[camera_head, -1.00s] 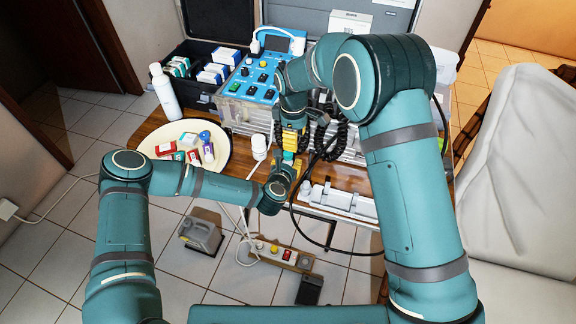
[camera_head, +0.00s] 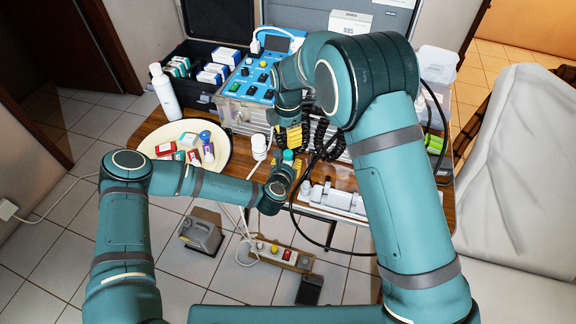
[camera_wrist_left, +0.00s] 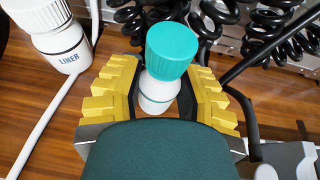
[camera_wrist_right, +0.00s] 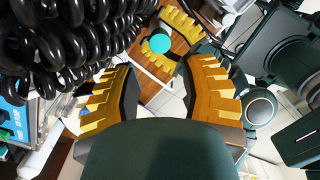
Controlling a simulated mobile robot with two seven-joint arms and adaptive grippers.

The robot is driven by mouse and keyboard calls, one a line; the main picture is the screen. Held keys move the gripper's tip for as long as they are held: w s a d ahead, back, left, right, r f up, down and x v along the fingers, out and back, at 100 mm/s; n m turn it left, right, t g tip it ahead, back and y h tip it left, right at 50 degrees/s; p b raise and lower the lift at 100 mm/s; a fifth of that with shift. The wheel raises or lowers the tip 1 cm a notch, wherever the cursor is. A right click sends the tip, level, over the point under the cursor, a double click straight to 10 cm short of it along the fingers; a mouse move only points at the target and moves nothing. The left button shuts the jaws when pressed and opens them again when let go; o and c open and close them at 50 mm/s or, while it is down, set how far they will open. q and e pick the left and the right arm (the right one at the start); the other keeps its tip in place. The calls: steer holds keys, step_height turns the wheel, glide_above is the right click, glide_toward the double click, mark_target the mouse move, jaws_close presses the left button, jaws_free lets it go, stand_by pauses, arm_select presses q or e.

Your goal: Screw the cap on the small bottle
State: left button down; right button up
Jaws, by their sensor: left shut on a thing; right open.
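The small white bottle (camera_wrist_left: 157,92) stands between the yellow fingers of my left gripper (camera_wrist_left: 160,88), which is shut on it. The teal cap (camera_wrist_left: 172,48) sits on top of the bottle; how tightly it is screwed cannot be told. The cap also shows in the head view (camera_head: 288,155), above my left gripper (camera_head: 287,168). My right gripper (camera_head: 284,138) is open and empty, just above and behind the cap. In the right wrist view, the cap (camera_wrist_right: 160,43) lies beyond the open fingertips (camera_wrist_right: 165,75), apart from them.
A white bottle marked LINER (camera_wrist_left: 60,35) stands left of the held bottle. Black coiled cables (camera_wrist_right: 60,40) hang close to my right gripper. A plate (camera_head: 226,158) with small boxes is at the left, and a blue control unit (camera_head: 250,88) is behind. A white instrument holder (camera_head: 338,200) lies right.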

mark_target(288, 153)
steer(key=shift+f, duration=0.1)
steer(key=shift+f, duration=3.9)
jaws_close()
